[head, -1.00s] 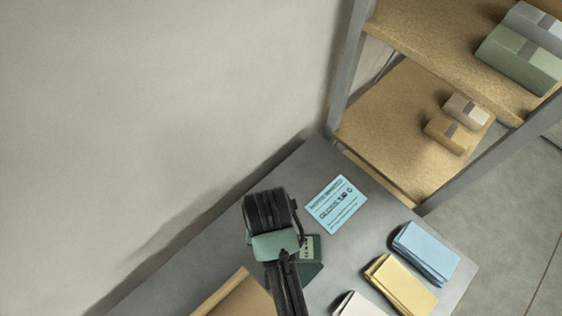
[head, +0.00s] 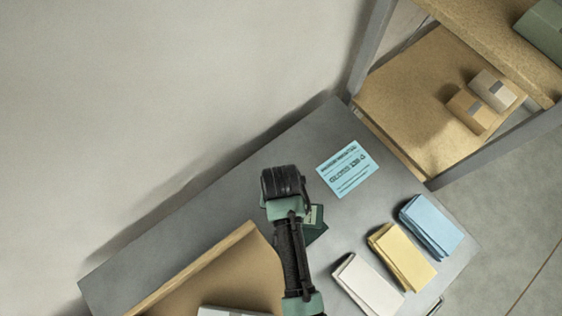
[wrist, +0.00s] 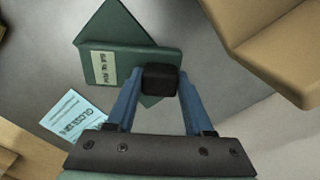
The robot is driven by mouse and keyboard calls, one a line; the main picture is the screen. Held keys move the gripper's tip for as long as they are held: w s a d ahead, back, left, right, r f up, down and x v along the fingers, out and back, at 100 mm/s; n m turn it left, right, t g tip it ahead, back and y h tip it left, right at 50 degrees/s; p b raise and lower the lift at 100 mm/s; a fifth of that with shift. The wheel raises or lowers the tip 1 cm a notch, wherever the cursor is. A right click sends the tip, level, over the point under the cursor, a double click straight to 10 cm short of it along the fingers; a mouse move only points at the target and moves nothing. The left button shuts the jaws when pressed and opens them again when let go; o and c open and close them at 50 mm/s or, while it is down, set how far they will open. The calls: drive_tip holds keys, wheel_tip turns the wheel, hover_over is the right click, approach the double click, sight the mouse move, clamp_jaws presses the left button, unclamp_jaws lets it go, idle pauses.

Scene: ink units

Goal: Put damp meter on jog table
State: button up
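A small dark block (wrist: 160,78), which looks like the damp meter, sits between the tips of my blue gripper fingers in the wrist view. My gripper (wrist: 160,90) is shut on it. In the head view my wrist (head: 284,186) hangs over the grey table and hides the fingers and the block. A tan board or tray with a raised edge (head: 190,268) lies on the table at lower left; it may be the jog table, but I cannot tell for sure. A tan surface (wrist: 265,45) also shows at the right of the wrist view.
Dark green labelled items (wrist: 125,64) lie beneath my gripper. A light blue card (head: 347,169) is beside them. White (head: 368,285), yellow (head: 402,257) and blue (head: 431,226) stacks line the table's right side. A shelf (head: 440,90) with boxes stands behind; a wall is at left.

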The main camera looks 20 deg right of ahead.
drive_tip(key=o, duration=0.5)
drive_tip(key=shift+c, duration=0.2)
wheel_tip(320, 180, up, 12)
drive_tip(key=shift+r, duration=0.2)
idle(0.5)
